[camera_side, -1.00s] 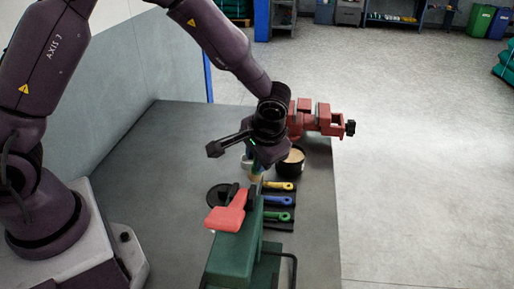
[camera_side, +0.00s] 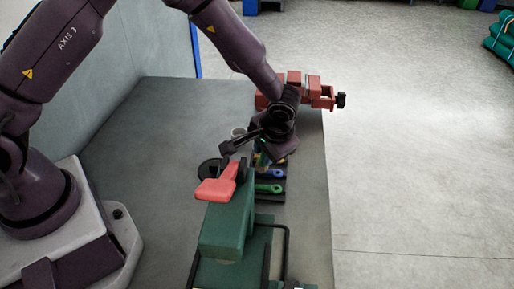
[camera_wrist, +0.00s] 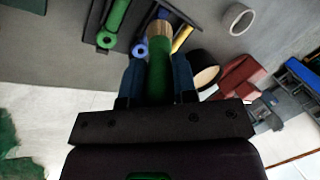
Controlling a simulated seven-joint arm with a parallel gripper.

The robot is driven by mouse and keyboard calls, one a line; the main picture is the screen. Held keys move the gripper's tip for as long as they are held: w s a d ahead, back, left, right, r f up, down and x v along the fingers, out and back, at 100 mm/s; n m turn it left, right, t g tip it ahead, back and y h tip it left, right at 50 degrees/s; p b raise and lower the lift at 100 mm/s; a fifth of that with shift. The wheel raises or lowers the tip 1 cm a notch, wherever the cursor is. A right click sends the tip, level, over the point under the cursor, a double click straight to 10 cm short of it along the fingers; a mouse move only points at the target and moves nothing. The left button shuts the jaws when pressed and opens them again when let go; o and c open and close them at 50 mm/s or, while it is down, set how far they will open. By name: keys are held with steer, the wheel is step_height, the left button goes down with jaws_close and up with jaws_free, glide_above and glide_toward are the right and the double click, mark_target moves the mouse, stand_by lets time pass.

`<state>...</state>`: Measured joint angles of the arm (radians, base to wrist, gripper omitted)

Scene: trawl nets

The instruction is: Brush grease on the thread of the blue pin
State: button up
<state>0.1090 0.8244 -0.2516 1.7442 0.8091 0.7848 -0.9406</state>
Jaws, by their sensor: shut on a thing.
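My gripper (camera_side: 262,152) hangs over the tool row on the bench, behind the green fixture. In the wrist view its two dark blue fingers (camera_wrist: 157,70) are shut on a green-handled tool, seemingly the brush (camera_wrist: 159,55), with a tan end pointing away from the palm.
A green fixture with a red part (camera_side: 216,188) stands in front of the gripper. Blue (camera_side: 268,173) and green (camera_side: 268,188) handles lie beside it. A red vise (camera_side: 318,92) stands behind, near the bench's right edge. The bench's left side is clear.

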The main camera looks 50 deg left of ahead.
step_height(320, 180, up, 8)
steer(key=s+a, duration=0.2)
steer(key=shift+s+a, duration=0.3)
stand_by(0.7)
stand_by(0.8)
steer(key=f, duration=0.5)
steer(key=w+d+f, duration=0.1)
steer(key=f, duration=0.2)
steer(key=shift+f, duration=0.1)
steer(key=shift+w+d, duration=0.9)
steer(key=shift+w, duration=0.1)
steer(key=s+a+r, duration=0.3)
steer(key=r, duration=0.5)
steer(key=shift+r, duration=0.15)
